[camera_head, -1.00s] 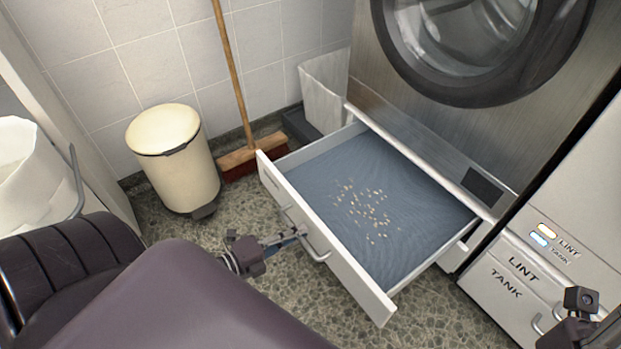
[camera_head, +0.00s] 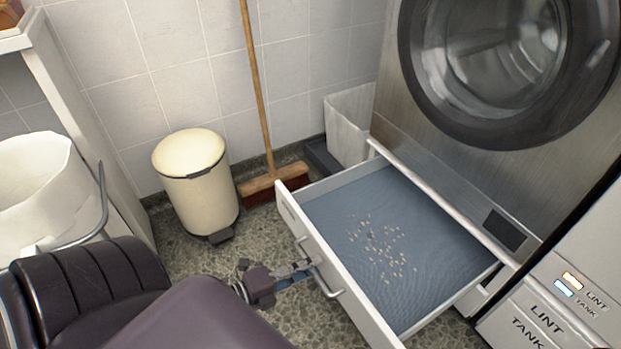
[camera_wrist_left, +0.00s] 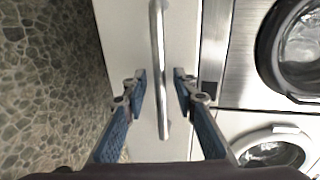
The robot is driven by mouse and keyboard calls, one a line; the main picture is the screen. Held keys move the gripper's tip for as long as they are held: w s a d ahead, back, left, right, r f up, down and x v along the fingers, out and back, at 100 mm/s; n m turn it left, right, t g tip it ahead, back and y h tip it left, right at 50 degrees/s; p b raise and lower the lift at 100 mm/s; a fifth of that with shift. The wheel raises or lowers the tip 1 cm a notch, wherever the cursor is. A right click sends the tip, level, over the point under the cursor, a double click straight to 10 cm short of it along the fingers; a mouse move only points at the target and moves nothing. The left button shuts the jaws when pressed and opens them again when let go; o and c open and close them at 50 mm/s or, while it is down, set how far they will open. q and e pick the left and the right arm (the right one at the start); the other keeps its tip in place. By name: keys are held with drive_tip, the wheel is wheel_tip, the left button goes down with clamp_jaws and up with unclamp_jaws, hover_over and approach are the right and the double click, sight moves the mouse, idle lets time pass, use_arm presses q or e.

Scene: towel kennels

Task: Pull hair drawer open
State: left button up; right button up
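The white drawer (camera_head: 300,225) under the washer stands pulled out. Its blue floor holds scattered pale bits (camera_head: 382,247). A metal bar handle (camera_head: 327,283) is on its front, also seen in the left wrist view (camera_wrist_left: 160,40). My left gripper (camera_head: 304,270) is at the handle. In the left wrist view my left gripper's fingers (camera_wrist_left: 160,82) are apart, one on each side of the bar, with gaps between; they do not look closed on it. My right gripper is out of view.
A cream pedal bin (camera_head: 195,185) and a broom (camera_head: 262,110) stand by the tiled wall, left of the drawer. A white bin (camera_head: 350,125) sits behind it. A lint tank panel (camera_head: 545,315) is at the right.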

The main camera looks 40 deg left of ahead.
use_arm(q)
drive_tip(key=v, duration=1.1)
drive_tip(key=shift+s, duration=0.35)
drive_tip(key=shift+a, duration=0.1)
